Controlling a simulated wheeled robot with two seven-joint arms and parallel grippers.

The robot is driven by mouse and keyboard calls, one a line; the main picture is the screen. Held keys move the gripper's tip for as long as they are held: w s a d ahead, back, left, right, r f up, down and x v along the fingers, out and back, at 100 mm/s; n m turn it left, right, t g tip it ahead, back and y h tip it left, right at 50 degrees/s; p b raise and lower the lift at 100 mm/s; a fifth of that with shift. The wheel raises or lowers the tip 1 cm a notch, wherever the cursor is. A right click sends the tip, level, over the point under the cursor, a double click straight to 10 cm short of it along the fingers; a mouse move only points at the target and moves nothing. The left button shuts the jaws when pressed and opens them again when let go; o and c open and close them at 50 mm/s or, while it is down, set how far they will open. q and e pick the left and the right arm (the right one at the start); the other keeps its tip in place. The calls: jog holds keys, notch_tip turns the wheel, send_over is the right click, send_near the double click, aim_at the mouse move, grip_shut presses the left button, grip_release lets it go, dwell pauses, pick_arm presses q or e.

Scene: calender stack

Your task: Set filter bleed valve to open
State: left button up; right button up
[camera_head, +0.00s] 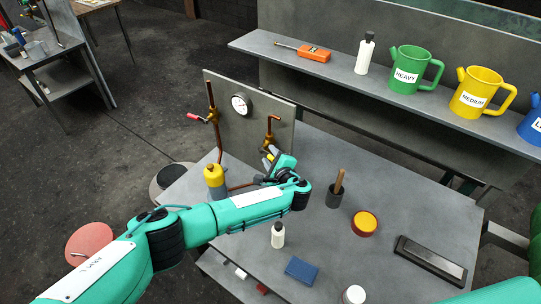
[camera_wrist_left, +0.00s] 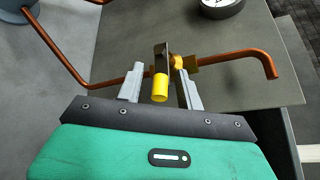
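A grey panel (camera_head: 222,95) carries copper pipework with two valves. One valve has a red handle (camera_head: 196,117) at the left. The other has a yellow handle, which shows in the left wrist view (camera_wrist_left: 160,88) as a yellow grip on a dark lever, beside a brass-yellow body (camera_wrist_left: 178,62) on the copper pipe (camera_wrist_left: 228,57). My left gripper (camera_head: 268,160) is at this valve. Its two grey fingers (camera_wrist_left: 161,92) are apart, with the yellow grip between them; I see a gap at the left finger, and contact at the right is unclear. My right gripper is out of view.
A gauge (camera_head: 240,104) and a yellow-topped canister (camera_head: 214,175) stand near the valves. On the table are a white bottle (camera_head: 278,236), a cup with a wooden handle (camera_head: 334,196), an orange-lidded jar (camera_head: 364,224) and a blue block (camera_head: 301,270). A shelf (camera_head: 300,56) holds jugs.

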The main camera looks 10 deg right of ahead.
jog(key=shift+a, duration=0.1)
pick_arm(q)
jog(key=shift+c, duration=0.7)
grip_shut()
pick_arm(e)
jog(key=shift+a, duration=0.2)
